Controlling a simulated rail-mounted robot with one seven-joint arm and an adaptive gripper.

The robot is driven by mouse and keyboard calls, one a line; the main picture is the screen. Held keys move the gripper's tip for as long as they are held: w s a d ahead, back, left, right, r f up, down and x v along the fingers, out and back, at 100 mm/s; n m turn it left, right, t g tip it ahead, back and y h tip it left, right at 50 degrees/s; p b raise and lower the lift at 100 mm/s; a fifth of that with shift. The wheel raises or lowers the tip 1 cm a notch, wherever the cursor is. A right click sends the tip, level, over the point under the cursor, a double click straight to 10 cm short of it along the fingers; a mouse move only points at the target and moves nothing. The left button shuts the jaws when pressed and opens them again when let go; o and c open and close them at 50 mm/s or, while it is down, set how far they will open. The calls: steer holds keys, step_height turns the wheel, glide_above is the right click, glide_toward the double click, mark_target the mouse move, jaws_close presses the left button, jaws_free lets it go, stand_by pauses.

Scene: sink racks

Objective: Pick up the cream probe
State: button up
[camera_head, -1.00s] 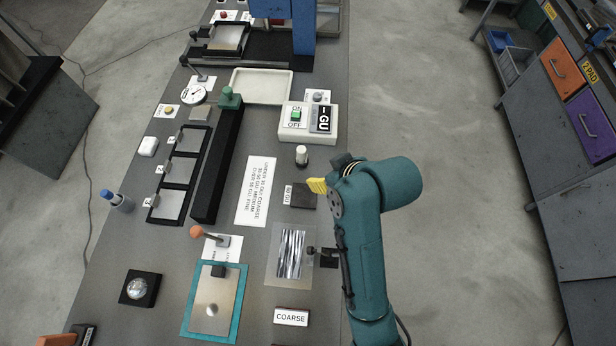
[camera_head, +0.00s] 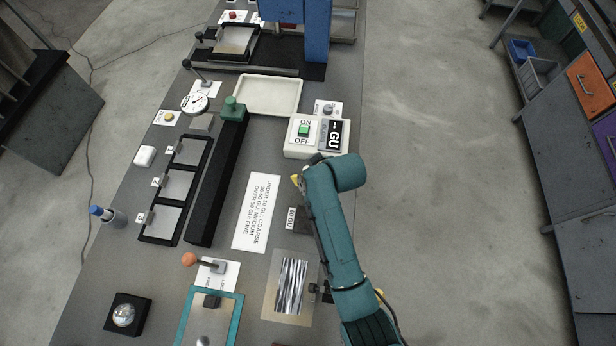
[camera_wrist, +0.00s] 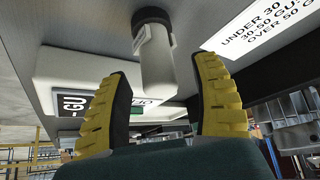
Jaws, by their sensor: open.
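The cream probe (camera_wrist: 155,56) is a short pale cylinder with a dark collar, seen in the wrist view against the grey bench top. My gripper (camera_wrist: 162,70) is open, with one yellow ridged finger on each side of the probe in that view. Gaps show between the probe and both fingers; how deep it sits between them is hard to tell. In the head view my gripper (camera_head: 297,180) is low over the bench, and my arm hides the probe.
A white switch box (camera_head: 296,147) with a GU display stands just beyond my gripper. A printed sheet (camera_head: 257,212) lies to the left, beside a long black bar (camera_head: 217,180). A small dark block (camera_head: 302,219) and a striped plate (camera_head: 290,286) lie nearer.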

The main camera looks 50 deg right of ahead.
steer(key=shift+f, duration=0.15)
jaws_close()
stand_by(0.4)
